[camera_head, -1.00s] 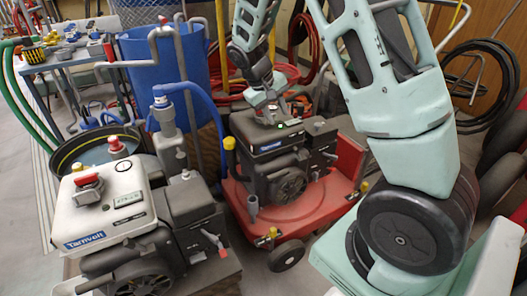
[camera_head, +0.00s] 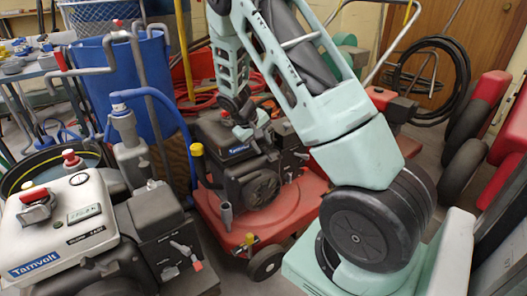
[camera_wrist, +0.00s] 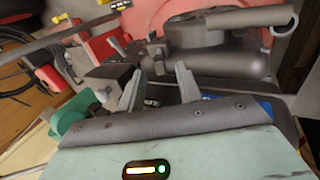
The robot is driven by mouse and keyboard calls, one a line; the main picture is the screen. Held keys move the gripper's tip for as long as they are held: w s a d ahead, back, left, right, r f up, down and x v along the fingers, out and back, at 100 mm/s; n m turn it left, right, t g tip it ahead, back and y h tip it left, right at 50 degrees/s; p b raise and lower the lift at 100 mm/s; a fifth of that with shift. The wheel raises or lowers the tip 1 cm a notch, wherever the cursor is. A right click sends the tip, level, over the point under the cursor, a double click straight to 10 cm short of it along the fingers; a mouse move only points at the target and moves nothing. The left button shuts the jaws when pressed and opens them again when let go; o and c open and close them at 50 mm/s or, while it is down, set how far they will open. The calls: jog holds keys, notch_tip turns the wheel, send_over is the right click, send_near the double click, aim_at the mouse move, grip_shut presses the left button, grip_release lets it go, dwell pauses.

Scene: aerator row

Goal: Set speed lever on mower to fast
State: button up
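The red mower (camera_head: 270,215) with its dark engine (camera_head: 235,160) stands in the middle of the head view. My gripper (camera_head: 254,130) is at the top right of that engine, close to its upper housing; contact cannot be told. In the wrist view my gripper (camera_wrist: 158,84) has its two grey fingers apart, with nothing visibly held between them. A small light-tipped lever (camera_head: 301,156) shows on the engine's right side in the head view, just right of and below the gripper. Its setting is too small to read.
A white-topped Tarnvolt engine (camera_head: 62,225) with a red-tipped lever stands at the front left. A blue bin (camera_head: 140,85) is behind it. Black hose (camera_head: 425,85) hangs at the back right. Red machinery with dark wheels (camera_head: 463,170) stands at the right edge.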

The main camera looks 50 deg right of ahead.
jog(key=shift+x, duration=1)
grip_shut()
jog(key=shift+d, duration=0.1)
